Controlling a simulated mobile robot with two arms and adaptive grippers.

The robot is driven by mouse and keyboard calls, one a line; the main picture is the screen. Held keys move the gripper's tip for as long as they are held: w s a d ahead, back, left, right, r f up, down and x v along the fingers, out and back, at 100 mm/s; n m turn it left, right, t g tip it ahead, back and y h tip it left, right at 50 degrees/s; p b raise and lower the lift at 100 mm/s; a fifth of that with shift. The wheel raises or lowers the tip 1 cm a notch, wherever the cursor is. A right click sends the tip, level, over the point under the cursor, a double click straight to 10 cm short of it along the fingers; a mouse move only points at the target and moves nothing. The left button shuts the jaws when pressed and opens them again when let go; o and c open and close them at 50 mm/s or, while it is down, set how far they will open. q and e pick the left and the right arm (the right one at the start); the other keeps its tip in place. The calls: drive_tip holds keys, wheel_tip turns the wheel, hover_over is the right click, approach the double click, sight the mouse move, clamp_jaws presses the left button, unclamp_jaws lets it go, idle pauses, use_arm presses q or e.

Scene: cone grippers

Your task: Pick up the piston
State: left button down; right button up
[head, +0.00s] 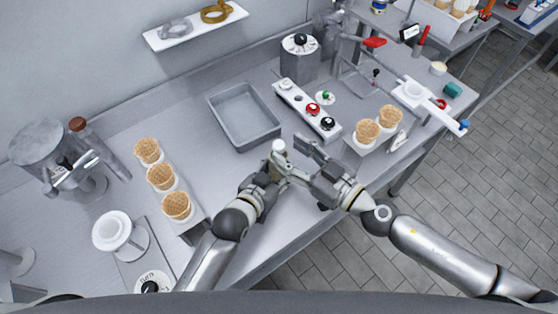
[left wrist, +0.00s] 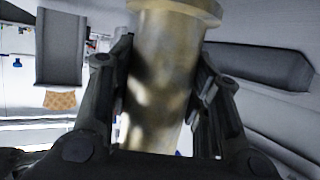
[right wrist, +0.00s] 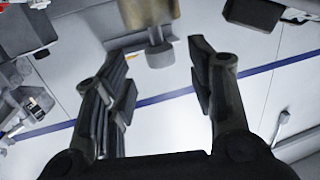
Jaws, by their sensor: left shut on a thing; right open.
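The piston shows in the left wrist view as a thick brass-coloured cylinder (left wrist: 165,75) with a wider rim at its top. My left gripper (left wrist: 165,95) is shut on it, one finger on each side. In the head view the piston's pale rounded end (head: 279,146) stands up from the left gripper (head: 273,168), above the counter's front part. My right gripper (head: 297,158) is open close by on the right. In the right wrist view a grey piston end (right wrist: 160,56) appears beyond and between the open right fingers (right wrist: 160,75).
A grey tray (head: 243,138) lies behind the grippers. Several waffle cones stand in holders at left (head: 161,176) and right (head: 367,131). A button panel (head: 296,100) is behind the right gripper. A white dripper (head: 112,231) stands front left. The counter's front edge is below my arms.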

sight(284, 148)
drive_tip(key=shift+x, duration=2.05)
clamp_jaws()
